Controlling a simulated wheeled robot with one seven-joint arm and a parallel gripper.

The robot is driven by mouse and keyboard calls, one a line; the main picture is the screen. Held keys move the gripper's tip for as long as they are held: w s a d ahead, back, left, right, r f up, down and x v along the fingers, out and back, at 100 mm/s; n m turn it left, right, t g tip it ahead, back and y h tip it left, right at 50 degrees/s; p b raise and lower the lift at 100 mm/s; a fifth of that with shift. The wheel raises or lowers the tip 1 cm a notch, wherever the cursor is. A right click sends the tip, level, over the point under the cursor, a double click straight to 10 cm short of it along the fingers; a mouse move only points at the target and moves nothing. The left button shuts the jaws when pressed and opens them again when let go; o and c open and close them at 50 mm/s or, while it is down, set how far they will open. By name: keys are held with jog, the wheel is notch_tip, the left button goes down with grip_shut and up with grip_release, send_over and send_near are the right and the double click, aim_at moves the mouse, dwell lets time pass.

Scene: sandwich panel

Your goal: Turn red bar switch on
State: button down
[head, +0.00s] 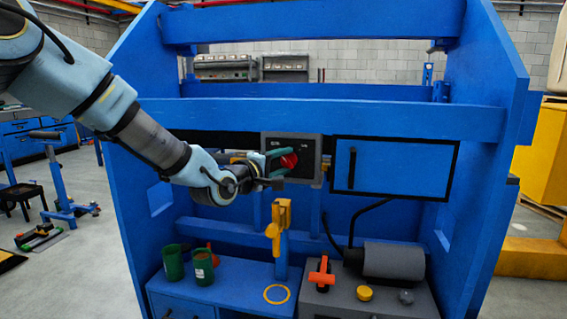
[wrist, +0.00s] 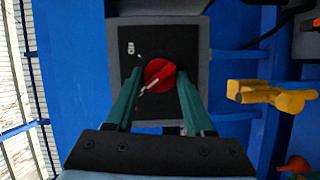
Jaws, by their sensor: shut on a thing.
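The red bar switch (head: 288,161) is a round red knob on a black plate in a grey box (head: 318,150), fixed to the blue crossbeam in the head view. In the wrist view the red knob (wrist: 159,75) carries a pale line that runs at a slant, and one white label shows on the plate above and left of it. My gripper (head: 277,162) reaches the knob from the left in the head view. Its green fingers (wrist: 158,92) are on either side of the knob in the wrist view, shut on it. The far side of the knob is hidden.
A blue cabinet door (head: 391,167) with a dark handle is right of the switch box. Below are a yellow lever (head: 278,227), green cups (head: 204,268), an orange handle (head: 322,272), a yellow button (head: 364,293) and a grey cylinder (head: 393,261). Blue side walls flank the bench.

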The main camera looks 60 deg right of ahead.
jog(key=m+y, duration=0.1)
jog(key=m, duration=0.1)
jog(key=m+t+y, duration=0.1)
jog(key=m, duration=0.1)
jog(key=shift+s+r+b, duration=0.15)
jog(key=shift+r+b, duration=0.05)
jog(key=shift+b, duration=0.1)
jog(key=m, duration=0.1)
jog(key=m+t+y+b, duration=0.1)
jog(key=m, duration=0.2)
jog(key=shift+s+d+r+t, duration=0.1)
jog(key=shift+s+r+t, duration=0.05)
jog(key=shift+s+t, duration=0.15)
jog(key=m+p, duration=0.1)
jog(key=m+t+y+p, duration=0.1)
jog(key=shift+r+m+t, duration=0.25)
jog(key=shift+m+t, duration=0.05)
jog(key=m+t+p, duration=0.1)
jog(key=p, duration=0.2)
jog(key=shift+y, duration=0.4)
jog(key=shift+f+m, duration=0.1)
jog(key=shift+m, duration=0.2)
jog(key=shift+f+p, duration=0.1)
jog(key=shift+p, duration=0.2)
jog(key=shift+c, duration=1.4)
grip_release()
